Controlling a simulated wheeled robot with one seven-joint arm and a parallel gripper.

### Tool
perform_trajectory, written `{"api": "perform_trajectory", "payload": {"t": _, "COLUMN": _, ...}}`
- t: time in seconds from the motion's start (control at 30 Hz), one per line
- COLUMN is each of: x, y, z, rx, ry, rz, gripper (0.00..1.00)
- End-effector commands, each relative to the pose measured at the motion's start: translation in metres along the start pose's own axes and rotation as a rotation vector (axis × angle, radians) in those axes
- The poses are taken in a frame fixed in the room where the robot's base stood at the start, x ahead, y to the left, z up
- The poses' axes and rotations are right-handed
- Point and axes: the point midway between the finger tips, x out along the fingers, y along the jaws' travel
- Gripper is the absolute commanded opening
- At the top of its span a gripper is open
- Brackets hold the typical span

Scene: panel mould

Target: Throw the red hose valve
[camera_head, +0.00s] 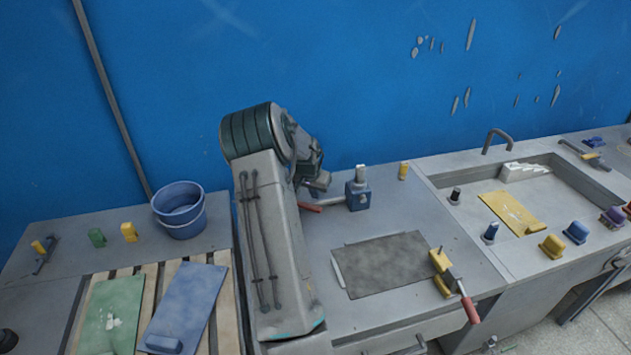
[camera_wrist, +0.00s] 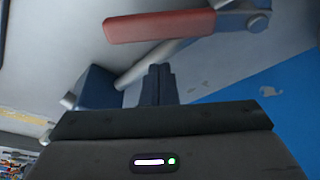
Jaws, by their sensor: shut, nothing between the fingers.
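The red hose valve shows as a red lever handle (camera_head: 309,208) beside my arm in the head view. In the wrist view the red handle (camera_wrist: 158,26) lies across the top, joined at its right end to a blue-grey pivot (camera_wrist: 246,17). A grey pipe (camera_wrist: 150,68) runs between the valve and a blue block (camera_wrist: 96,88); the block (camera_head: 358,198) also stands on the bench in the head view. My gripper (camera_wrist: 158,84) is shut and empty, its fingertips pointing toward the pipe and handle, apart from the handle. In the head view my arm hides part of the valve.
A dark panel (camera_head: 388,264) lies on the bench, with a red-handled clamp (camera_head: 466,298) at its right. A blue bucket (camera_head: 181,214) stands left of my arm. The blue wall (camera_head: 350,80) rises close behind. A sink (camera_head: 560,185) is at the right.

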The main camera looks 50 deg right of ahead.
Motion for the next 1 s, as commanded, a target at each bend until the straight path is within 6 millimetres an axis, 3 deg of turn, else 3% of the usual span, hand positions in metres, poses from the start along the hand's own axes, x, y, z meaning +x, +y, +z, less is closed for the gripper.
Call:
{"api": "perform_trajectory", "payload": {"t": 0.3, "x": -0.008, "y": 0.0, "z": 0.022, "rx": 0.0, "ry": -0.001, "rz": 0.0, "gripper": 0.0}}
{"api": "perform_trajectory", "payload": {"t": 1.0, "x": -0.01, "y": 0.001, "z": 0.027, "rx": 0.048, "ry": 0.0, "rz": 0.017, "gripper": 0.0}}
